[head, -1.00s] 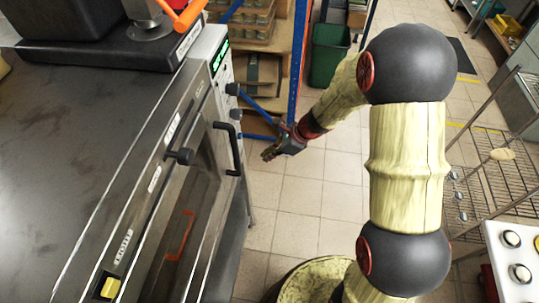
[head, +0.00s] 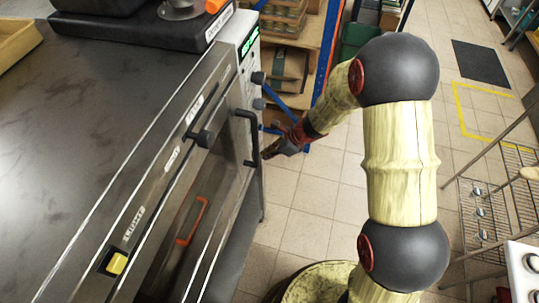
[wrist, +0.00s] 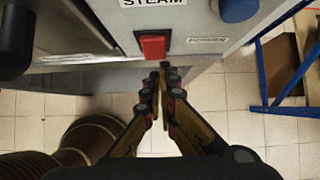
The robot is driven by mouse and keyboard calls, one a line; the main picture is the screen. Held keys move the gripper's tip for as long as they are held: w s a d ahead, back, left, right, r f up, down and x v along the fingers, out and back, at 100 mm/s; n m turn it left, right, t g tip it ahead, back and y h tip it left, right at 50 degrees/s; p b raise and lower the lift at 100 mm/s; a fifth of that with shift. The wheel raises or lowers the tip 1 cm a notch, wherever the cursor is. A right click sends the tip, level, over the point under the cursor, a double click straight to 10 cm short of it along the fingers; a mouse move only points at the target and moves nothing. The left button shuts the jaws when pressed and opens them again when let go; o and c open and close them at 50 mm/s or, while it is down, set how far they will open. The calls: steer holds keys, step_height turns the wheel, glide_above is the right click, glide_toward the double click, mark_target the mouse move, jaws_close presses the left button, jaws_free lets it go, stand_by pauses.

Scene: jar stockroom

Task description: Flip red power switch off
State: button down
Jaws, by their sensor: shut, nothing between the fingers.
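The red power switch (wrist: 153,46) sits in the wrist view on the pale front panel, under a label reading STEAM (wrist: 152,2). It is a small red rocker in a dark frame; I cannot tell its on or off position. My gripper (wrist: 166,72) is shut and empty, its fingertips just below and slightly right of the switch. Whether they touch the panel is not clear. In the head view my gripper (head: 267,154) is beside the oven's front, near the black handle (head: 249,135). The red switch is hidden there.
The oven (head: 110,110) fills the left, with a yellow switch (head: 117,263) under a LIGHT label. A blue knob (wrist: 238,9) is right of the red switch. A blue-framed shelf (head: 322,65) stands behind. Wire racks (head: 500,205) are at the right. Tiled floor between is clear.

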steer(key=b, duration=0.2)
steer(key=y+b, duration=0.1)
steer(key=b, duration=0.1)
steer(key=shift+w+a+f, duration=0.1)
steer(key=shift+a+f, duration=0.15)
steer(key=shift+a, duration=0.1)
steer(key=shift+r, duration=0.15)
steer(key=shift+r+p, duration=0.65)
steer(key=shift+p, duration=0.05)
steer(key=shift+d, duration=0.15)
